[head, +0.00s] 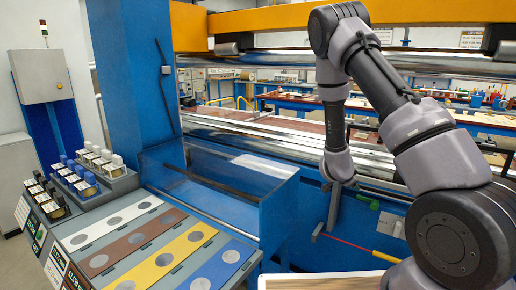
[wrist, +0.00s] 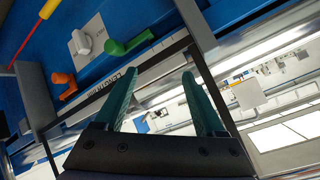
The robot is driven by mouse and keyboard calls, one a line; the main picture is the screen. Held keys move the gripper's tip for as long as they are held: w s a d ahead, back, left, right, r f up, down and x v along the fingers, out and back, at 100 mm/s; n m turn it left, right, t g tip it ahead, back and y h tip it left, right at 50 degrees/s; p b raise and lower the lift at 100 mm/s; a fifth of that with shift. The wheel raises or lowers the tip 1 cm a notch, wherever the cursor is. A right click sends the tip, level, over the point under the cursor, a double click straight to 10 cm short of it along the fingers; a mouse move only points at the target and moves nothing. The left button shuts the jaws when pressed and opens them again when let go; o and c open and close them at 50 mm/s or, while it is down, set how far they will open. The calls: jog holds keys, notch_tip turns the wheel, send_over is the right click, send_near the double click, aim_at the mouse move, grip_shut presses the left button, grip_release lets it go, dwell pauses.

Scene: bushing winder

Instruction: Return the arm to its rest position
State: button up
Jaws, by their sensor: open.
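My arm (head: 352,60) rises from the lower right, bends at the top and comes down to the wrist (head: 337,165) in front of the blue machine. In the wrist view my gripper (wrist: 163,104) shows two teal fingers spread apart with nothing held between them. The fingers stand in front of the machine's dark frame bar and bright rollers. In the head view I cannot make out the fingers clearly.
An orange lever (wrist: 65,86), a green lever (wrist: 130,44) and a white knob (wrist: 84,42) sit on the blue panel near my gripper. A clear-walled blue box (head: 215,185), coloured plates (head: 165,260) and a bottle rack (head: 112,182) stand left.

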jog(key=s+a+r+n+y, duration=0.2)
jog(key=s+a+r+y, duration=0.1)
jog(key=r, duration=0.6)
jog(key=s+a+r+n+y, duration=0.1)
jog(key=s+a+r+y, duration=0.15)
jog(key=r, duration=0.65)
jog(key=s+a+r+n+y, duration=0.2)
jog(key=s+a+r, duration=0.15)
jog(key=r, duration=0.45)
jog(key=s+a+r+n, duration=0.1)
jog(key=s+r+n, duration=0.2)
jog(key=s, duration=0.8)
jog(key=s+a+r+n+g+y, duration=0.1)
jog(key=s+r+n, duration=0.2)
jog(key=s+r, duration=0.5)
jog(key=s, duration=0.3)
jog(key=shift+s+g, duration=0.2)
jog(key=shift+g, duration=0.1)
jog(key=shift+y, duration=0.25)
